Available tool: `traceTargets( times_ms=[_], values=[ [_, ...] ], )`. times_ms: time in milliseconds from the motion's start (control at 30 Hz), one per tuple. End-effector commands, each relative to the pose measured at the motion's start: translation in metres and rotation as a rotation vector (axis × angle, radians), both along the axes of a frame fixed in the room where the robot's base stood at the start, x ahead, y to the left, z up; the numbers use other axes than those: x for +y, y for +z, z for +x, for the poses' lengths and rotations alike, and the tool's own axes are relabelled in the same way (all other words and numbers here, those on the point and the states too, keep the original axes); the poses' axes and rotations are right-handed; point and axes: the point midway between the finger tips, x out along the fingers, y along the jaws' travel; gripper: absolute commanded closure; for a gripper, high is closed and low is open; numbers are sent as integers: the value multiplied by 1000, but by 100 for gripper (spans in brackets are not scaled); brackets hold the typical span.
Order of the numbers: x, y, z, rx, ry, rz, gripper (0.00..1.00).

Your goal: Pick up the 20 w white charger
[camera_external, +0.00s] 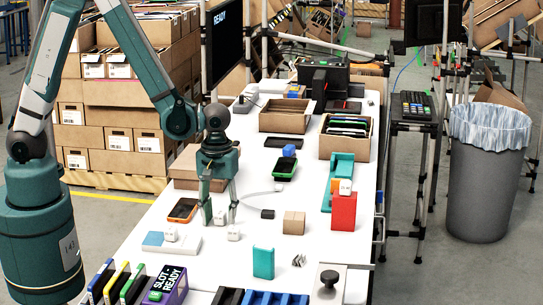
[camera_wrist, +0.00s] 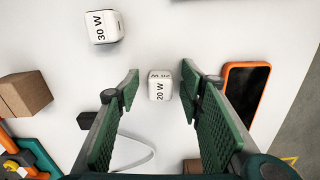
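The 20 W white charger (camera_wrist: 160,86) is a small white cube marked "20 W", standing on the white table between the tips of my gripper (camera_wrist: 159,94) in the wrist view. In the external view the charger (camera_external: 220,217) shows between the two fingers of my gripper (camera_external: 219,220), which points down at the table. My gripper is open, with a gap visible on both sides of the charger in the wrist view. A similar charger marked "30 W" (camera_wrist: 104,26) stands apart from it; it also shows in the external view (camera_external: 233,234).
An orange-edged phone (camera_wrist: 246,90) lies close beside one finger. A small black block (camera_wrist: 87,120) and a brown box (camera_wrist: 24,94) are on the other side. A teal upright item (camera_external: 263,262) stands nearer the front.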

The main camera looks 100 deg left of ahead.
Motion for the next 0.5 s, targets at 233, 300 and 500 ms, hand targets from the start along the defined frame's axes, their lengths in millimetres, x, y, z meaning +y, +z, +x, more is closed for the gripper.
traceTargets(
  times_ms=[233,300,500],
  values=[
    [0,0,0,0,0,0,62],
    [0,0,0,0,0,0,62],
    [0,0,0,0,0,0,62]
  ],
)
